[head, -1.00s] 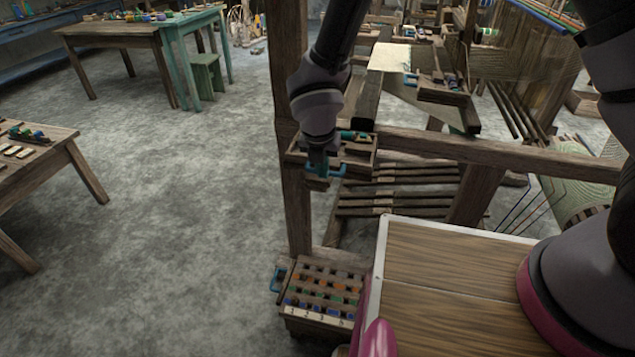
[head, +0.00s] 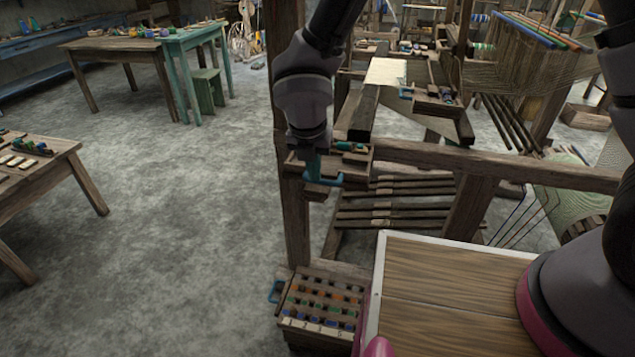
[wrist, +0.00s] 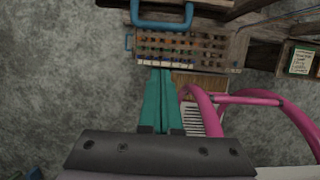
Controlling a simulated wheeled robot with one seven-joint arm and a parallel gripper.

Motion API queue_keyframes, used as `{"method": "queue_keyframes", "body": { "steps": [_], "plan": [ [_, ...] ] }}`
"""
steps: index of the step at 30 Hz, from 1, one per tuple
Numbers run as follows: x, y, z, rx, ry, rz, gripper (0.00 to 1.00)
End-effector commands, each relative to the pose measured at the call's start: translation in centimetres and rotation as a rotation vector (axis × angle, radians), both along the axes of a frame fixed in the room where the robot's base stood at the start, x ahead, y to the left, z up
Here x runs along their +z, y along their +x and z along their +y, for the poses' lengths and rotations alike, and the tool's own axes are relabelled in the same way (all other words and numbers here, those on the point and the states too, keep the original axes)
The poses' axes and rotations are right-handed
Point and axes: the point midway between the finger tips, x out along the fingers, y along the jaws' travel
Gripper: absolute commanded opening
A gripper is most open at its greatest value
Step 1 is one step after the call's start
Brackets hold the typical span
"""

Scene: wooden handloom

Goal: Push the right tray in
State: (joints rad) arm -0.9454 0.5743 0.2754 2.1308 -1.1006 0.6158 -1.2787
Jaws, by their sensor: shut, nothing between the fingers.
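The wooden tray (head: 354,158) sits at the near corner of the loom frame, beside the upright post, with small coloured items in it. Its blue handle (head: 336,182) faces me and also shows at the top of the wrist view (wrist: 160,23). I take this as the right tray. My gripper (head: 312,176) is at the handle's left part in the head view. In the wrist view my teal fingers (wrist: 160,75) are together and empty, below the handle in the picture. Whether they touch it I cannot tell. My wrist hides part of the tray.
A numbered bobbin box (head: 318,308) with its own blue handle stands low by the post. A wooden rail (head: 480,160) runs right from the tray. Another tray (head: 440,108) lies farther back on the loom. Open floor (head: 180,200) lies to the left.

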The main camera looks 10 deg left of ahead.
Motion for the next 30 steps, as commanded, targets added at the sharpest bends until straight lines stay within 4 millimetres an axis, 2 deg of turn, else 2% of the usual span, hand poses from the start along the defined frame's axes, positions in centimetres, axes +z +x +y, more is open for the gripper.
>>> {"method": "queue_keyframes", "body": {
  "steps": [3, 7, 20, 23, 26, 29, 30],
  "plan": [
    [2.1, -0.6, 0.0, 0.0, 0.003, -0.001, 0.0],
    [3.5, -1.0, 0.0, 0.001, 0.002, -0.001, 0.0],
    [4.1, -1.2, 0.0, -0.001, 0.0, 0.0, 0.0],
    [4.7, -0.6, -0.5, -0.043, 0.012, -0.004, 0.0],
    [7.0, 1.6, -2.6, -0.201, 0.054, -0.018, 0.0],
    [10.7, 4.7, -6.5, -0.487, 0.135, -0.04, 0.0],
    [12.4, 5.8, -8.5, -0.625, 0.176, -0.048, 0.0]
  ]
}}
